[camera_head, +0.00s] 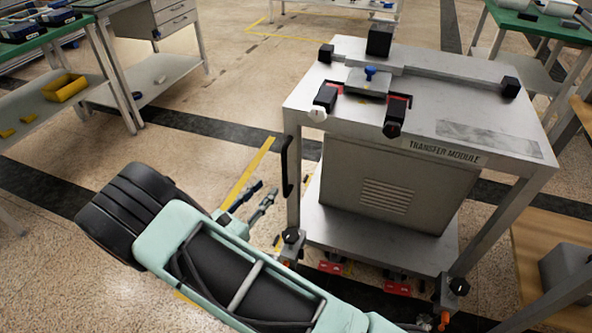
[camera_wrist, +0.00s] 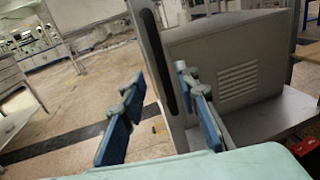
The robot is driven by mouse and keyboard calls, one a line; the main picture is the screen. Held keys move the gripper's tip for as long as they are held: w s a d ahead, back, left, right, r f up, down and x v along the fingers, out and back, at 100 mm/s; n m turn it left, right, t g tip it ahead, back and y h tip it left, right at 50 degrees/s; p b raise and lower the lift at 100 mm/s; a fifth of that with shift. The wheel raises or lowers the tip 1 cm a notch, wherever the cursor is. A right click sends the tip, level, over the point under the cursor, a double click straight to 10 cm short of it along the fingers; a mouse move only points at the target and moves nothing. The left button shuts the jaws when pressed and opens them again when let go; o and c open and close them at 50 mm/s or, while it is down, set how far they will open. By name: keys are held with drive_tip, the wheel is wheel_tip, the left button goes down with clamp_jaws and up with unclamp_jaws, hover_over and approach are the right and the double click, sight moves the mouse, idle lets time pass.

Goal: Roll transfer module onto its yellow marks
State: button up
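The transfer module (camera_head: 400,148), a grey wheeled cart with a labelled top and vented cabinet, stands at the right in the head view. A black vertical handle (camera_head: 288,165) is on its left front leg. My gripper (camera_head: 255,202) is open and empty, left of that leg. In the wrist view the handle (camera_wrist: 151,60) shows beyond and between the blue-padded fingertips (camera_wrist: 160,125), apart from them. A yellow floor line (camera_head: 247,172) runs left of the module. My arm and the module hide some of the floor markings, so I cannot tell the module's exact fit to them.
Red pedals (camera_head: 330,267) and orange-marked casters sit low on the module's near side. A green-topped bench (camera_head: 30,42) stands at the left, another (camera_head: 535,25) at the back right. A wooden-topped table (camera_head: 545,245) is close on the right.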

sight(283, 170)
drive_tip(key=b+x, duration=0.2)
drive_tip(key=x, duration=0.8)
drive_tip(key=shift+w+d, duration=0.2)
drive_tip(key=shift+w, duration=0.05)
drive_tip(key=shift+c, duration=0.3)
clamp_jaws()
